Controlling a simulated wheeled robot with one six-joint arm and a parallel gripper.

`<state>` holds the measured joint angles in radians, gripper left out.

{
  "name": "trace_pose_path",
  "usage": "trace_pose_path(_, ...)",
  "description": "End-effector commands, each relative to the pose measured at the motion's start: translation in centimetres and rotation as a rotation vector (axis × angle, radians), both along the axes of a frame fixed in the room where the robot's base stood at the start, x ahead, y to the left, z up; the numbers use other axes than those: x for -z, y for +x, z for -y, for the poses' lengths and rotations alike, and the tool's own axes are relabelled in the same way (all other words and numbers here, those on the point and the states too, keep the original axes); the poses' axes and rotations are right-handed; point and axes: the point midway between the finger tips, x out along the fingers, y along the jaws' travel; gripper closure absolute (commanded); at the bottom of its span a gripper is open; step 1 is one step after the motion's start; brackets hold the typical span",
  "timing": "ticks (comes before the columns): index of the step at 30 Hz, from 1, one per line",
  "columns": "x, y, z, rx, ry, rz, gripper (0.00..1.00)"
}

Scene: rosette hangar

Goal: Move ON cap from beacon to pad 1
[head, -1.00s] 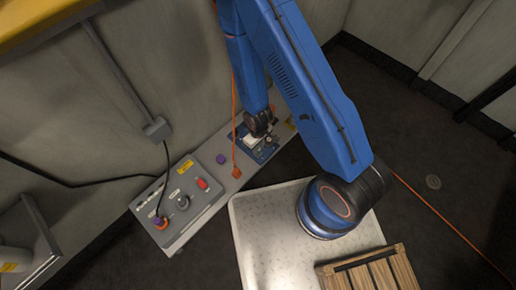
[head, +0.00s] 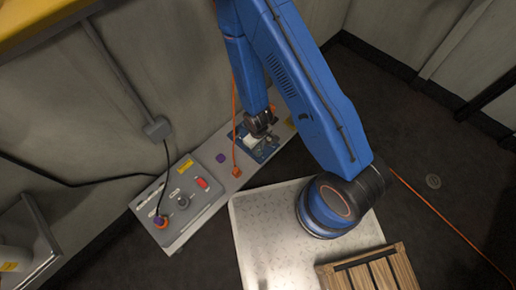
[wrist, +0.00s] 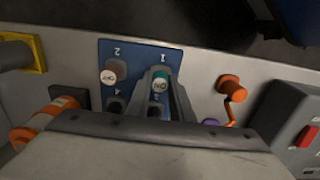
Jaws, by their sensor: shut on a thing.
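A brown cap (wrist: 116,68) with a pale label sits by the mark 2. Dark square pads show nearer my fingers, partly hidden. In the head view my gripper (head: 261,130) is low over the blue board (head: 266,153). I cannot identify the beacon for sure.
An orange fitting with a cord (wrist: 231,86) and a purple knob (wrist: 210,122) stand beside the board. A grey control box (head: 180,203) with a red switch is on the same bench. A white tray (head: 262,245) and a wooden crate (head: 370,275) are in front.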

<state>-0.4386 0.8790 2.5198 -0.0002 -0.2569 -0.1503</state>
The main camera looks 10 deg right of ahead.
Motion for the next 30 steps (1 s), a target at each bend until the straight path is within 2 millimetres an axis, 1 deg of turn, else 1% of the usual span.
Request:
trace_pose_path(13,0.15,0.00,0.00,0.000,0.000,0.000,1.00)
trace_pose_path(14,0.15,0.00,0.00,0.000,0.000,0.000,0.77)
trace_pose_path(15,0.15,0.00,0.00,0.000,0.000,0.000,0.68)
trace_pose_path(16,0.15,0.00,0.00,0.000,0.000,0.000,0.61)
trace_pose_path(17,0.14,0.00,0.00,0.000,0.000,0.000,0.58)
trace_pose_path(26,0.08,0.01,0.00,0.000,0.000,0.000,0.58)
trace_pose_path(30,-0.53,0.16,-0.01,0.001,0.001,0.001,0.58)
